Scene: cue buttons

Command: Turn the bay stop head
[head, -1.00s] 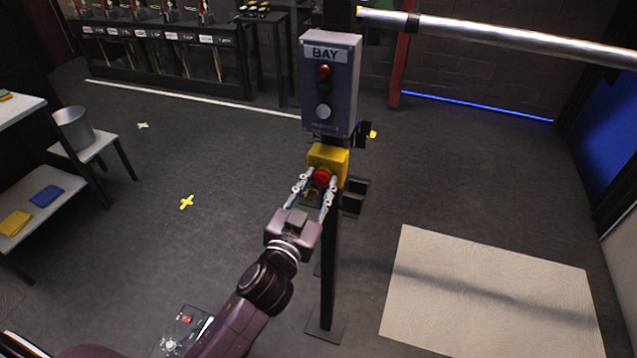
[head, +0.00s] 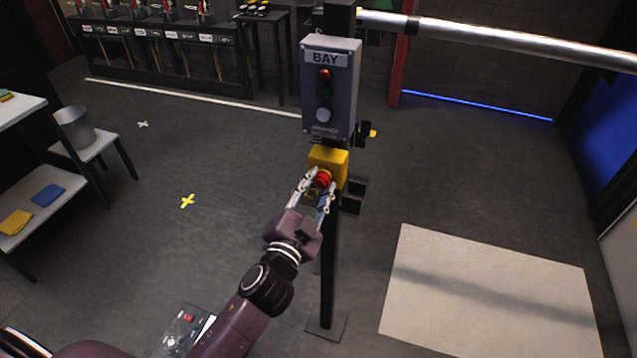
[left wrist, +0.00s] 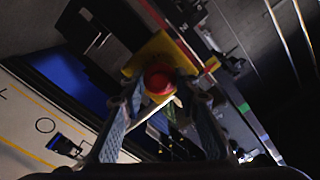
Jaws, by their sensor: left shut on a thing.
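The red stop head (head: 322,179) sits on a yellow box (head: 329,163) on the black post, below the grey BAY panel (head: 331,88). My left gripper (head: 320,187) is shut on the stop head, with one finger on each side. In the left wrist view the red head (left wrist: 159,80) shows between the fingertips in front of the yellow box (left wrist: 158,54), and the picture is strongly tilted. My right gripper is in neither view.
The black post (head: 328,265) stands on a floor plate. A pale mat (head: 490,290) lies at the right. A metal rail (head: 510,38) runs across the upper right.

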